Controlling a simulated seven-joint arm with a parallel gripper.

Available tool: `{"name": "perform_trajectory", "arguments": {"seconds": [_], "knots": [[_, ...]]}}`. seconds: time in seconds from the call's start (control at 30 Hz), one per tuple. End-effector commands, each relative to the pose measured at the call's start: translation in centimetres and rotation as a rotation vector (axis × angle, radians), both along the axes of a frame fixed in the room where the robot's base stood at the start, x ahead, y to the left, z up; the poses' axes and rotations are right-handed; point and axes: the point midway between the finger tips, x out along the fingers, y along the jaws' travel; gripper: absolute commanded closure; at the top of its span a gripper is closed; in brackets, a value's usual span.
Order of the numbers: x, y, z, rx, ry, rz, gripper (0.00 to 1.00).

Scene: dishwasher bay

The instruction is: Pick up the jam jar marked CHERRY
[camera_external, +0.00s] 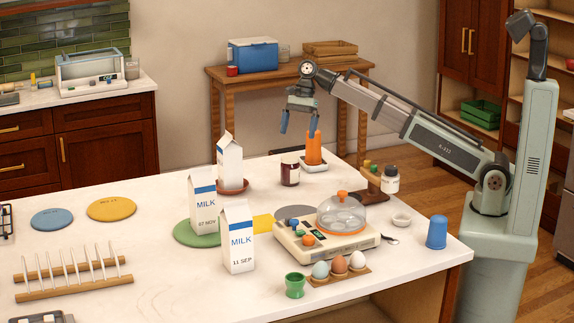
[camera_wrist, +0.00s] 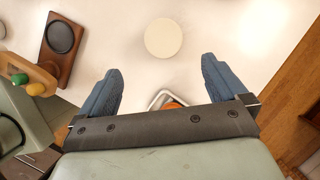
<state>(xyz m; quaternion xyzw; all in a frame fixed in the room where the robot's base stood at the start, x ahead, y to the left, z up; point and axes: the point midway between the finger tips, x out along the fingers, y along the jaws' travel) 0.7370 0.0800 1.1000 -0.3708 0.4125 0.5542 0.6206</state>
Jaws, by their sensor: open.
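A dark red jar (camera_external: 290,172) with a pale lid and a white label stands on the white counter. Its label is too small to read, so I cannot confirm CHERRY. A round cream lid (camera_wrist: 163,38), seemingly this jar's, shows from above in the wrist view, just beyond my fingertips. My gripper (camera_external: 298,128) is open and empty, pointing down above the counter's back edge. Its two blue fingers (camera_wrist: 160,66) are spread wide and touch nothing.
An orange upright object (camera_external: 313,148) on a white dish stands right behind the jar, partly under my gripper's palm. A brown stand (camera_external: 371,190) is to the right. Milk cartons (camera_external: 239,240) stand left and in front, near a domed appliance (camera_external: 328,237).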

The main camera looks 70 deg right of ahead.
Motion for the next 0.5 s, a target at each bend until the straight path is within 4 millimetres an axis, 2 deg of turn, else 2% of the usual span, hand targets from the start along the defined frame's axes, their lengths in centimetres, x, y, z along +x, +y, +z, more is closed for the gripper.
{"name": "perform_trajectory", "arguments": {"seconds": [0.5], "knots": [[0.3, 2.8, -6.9, -0.001, 0.005, -0.008, 0.01]]}}
